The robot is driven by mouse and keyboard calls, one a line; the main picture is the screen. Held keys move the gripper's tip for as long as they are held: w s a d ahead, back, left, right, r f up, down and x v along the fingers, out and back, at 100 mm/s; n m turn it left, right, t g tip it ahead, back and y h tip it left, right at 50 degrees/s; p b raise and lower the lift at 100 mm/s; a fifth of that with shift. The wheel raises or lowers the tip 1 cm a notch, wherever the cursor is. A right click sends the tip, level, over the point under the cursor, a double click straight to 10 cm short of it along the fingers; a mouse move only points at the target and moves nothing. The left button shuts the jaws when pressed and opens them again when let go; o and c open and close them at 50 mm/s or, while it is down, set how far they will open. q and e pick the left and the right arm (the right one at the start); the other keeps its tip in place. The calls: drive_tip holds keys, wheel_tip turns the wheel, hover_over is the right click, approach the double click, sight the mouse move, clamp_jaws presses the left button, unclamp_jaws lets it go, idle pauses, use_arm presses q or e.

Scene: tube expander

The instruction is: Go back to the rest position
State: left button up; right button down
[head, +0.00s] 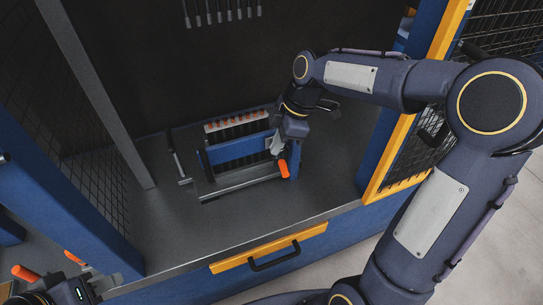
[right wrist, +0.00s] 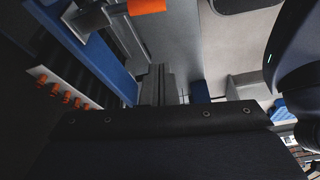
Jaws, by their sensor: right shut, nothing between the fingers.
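The tube expander (head: 235,148), a blue frame with metal rails, stands on the grey cabinet floor. A pale strip with a row of orange tips (head: 237,120) runs along its back; the tips also show at left in the right wrist view (right wrist: 65,95). A lever with an orange end (head: 283,168) is at its right side, also at the top of the right wrist view (right wrist: 147,6). My right gripper (head: 276,146) is shut and empty, by the right end of the expander. My left gripper (head: 45,290) is at the bottom-left corner, partly cut off; its fingers are unclear.
Yellow-edged blue cabinet posts (head: 410,120) stand close to my right arm. A grey post (head: 95,90) and mesh panel are at left. A yellow drawer (head: 270,252) with a black handle is at the front. An orange-handled item (head: 25,273) lies by my left gripper.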

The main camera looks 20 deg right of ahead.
drive_tip(key=s+d+r+m+t+p, duration=0.1)
drive_tip(key=s+r+m, duration=0.25)
drive_tip(key=s, duration=0.25)
drive_tip(key=s+d+r+m+t+p, duration=0.1)
drive_tip(key=s+d+r+m+t, duration=0.15)
drive_tip(key=s+m, duration=0.3)
drive_tip(key=s+a+f+m+t, duration=0.1)
drive_tip(key=s+a+f+m, duration=0.1)
drive_tip(key=s+m, duration=0.6)
drive_tip(key=shift+s+m+p, duration=0.3)
drive_tip(key=shift+s+p, duration=0.15)
drive_tip(key=shift+s, duration=0.45)
